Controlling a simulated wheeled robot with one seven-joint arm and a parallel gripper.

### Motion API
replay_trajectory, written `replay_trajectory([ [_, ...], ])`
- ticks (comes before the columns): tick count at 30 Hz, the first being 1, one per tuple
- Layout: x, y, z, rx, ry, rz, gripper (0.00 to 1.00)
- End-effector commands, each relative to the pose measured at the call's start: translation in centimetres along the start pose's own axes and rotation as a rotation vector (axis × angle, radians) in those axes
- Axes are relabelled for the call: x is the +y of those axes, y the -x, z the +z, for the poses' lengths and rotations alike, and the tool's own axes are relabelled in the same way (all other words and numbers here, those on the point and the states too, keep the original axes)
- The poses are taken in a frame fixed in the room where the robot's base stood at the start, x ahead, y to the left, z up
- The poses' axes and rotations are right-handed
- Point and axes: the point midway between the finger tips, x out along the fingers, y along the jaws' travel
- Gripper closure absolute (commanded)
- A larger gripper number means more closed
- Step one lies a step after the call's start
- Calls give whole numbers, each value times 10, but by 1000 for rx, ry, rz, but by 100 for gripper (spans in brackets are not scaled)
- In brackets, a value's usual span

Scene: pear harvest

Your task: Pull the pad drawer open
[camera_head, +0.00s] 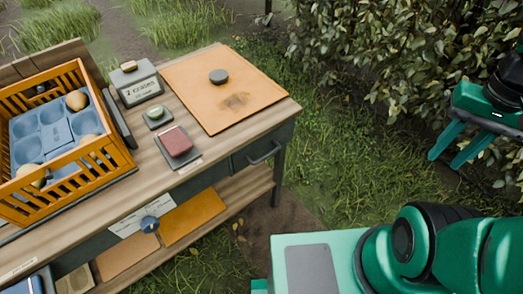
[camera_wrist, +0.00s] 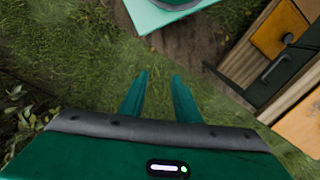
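A dark drawer front (camera_head: 251,158) with a bar handle (camera_head: 264,153) is set in the right end of the wooden bench's front. It looks flush with the bench, so shut, and its inside is hidden. I take it for the pad drawer, though no label on it is readable. The bar handle also shows at the right of the wrist view (camera_wrist: 276,66). My gripper (camera_head: 452,150) is at the right of the head view, over the grass and well apart from the handle. Its two green fingers are spread with nothing between them, as the wrist view shows too (camera_wrist: 160,85).
The wooden bench (camera_head: 215,165) bears an orange crate (camera_head: 95,165) with pears, a scale-like box (camera_head: 137,85), a red pad (camera_head: 175,141) and an orange board (camera_head: 240,85). A leafy hedge (camera_head: 400,50) stands behind. Grass separates gripper and bench.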

Motion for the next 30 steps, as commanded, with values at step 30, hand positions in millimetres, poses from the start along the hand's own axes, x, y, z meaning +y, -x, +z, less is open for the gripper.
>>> replay_trajectory([
  [30,-105,-99,-72,-319,346,-138,70],
])
